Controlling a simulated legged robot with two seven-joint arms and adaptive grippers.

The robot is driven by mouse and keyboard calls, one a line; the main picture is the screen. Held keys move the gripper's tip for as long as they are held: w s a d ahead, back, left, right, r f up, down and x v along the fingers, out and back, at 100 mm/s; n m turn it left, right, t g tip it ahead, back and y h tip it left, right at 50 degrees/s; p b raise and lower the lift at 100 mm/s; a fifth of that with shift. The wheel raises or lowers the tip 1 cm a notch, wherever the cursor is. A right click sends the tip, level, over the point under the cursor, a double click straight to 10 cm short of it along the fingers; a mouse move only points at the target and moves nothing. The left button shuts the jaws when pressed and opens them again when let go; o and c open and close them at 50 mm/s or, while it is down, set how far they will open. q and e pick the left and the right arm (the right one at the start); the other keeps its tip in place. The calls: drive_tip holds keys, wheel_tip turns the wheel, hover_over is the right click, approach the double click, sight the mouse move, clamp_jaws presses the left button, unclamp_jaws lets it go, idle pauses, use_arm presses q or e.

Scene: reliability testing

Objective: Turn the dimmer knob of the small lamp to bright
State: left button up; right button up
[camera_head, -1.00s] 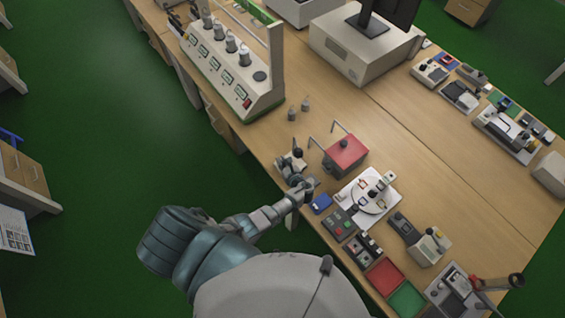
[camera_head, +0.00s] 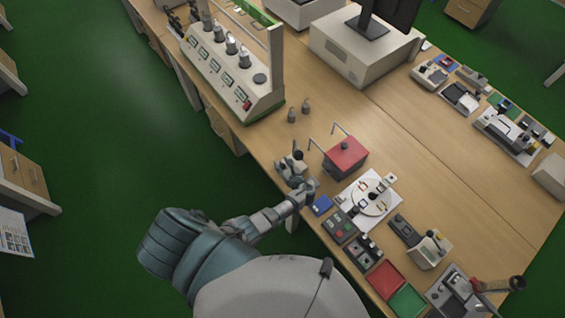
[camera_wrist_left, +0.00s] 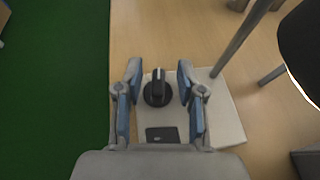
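In the left wrist view, the dimmer knob (camera_wrist_left: 158,92) is a black round knob with a pale pointer ridge, on a white base plate (camera_wrist_left: 225,122). My left gripper (camera_wrist_left: 159,70) is open, its blue-padded fingers on either side of the knob with visible gaps. The ridge points toward the top of that view. A dark round shape with a bright rim (camera_wrist_left: 303,55), perhaps the lamp's shade, is at the upper right. In the head view my left gripper (camera_head: 293,172) is small at the table's near edge, and the knob cannot be made out. My right gripper is not in view.
A red-topped box (camera_head: 345,153) stands to the right of my left gripper, with thin metal posts beside it. A blue item (camera_head: 321,205) and a white plate with a round dial (camera_head: 368,199) are nearby. The floor left of the table edge is clear.

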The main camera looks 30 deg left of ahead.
use_arm(q)
drive_tip(key=v, duration=1.1)
drive_tip(key=shift+d+r, duration=0.15)
drive_tip(key=shift+d, duration=0.15)
drive_tip(key=shift+a, duration=0.1)
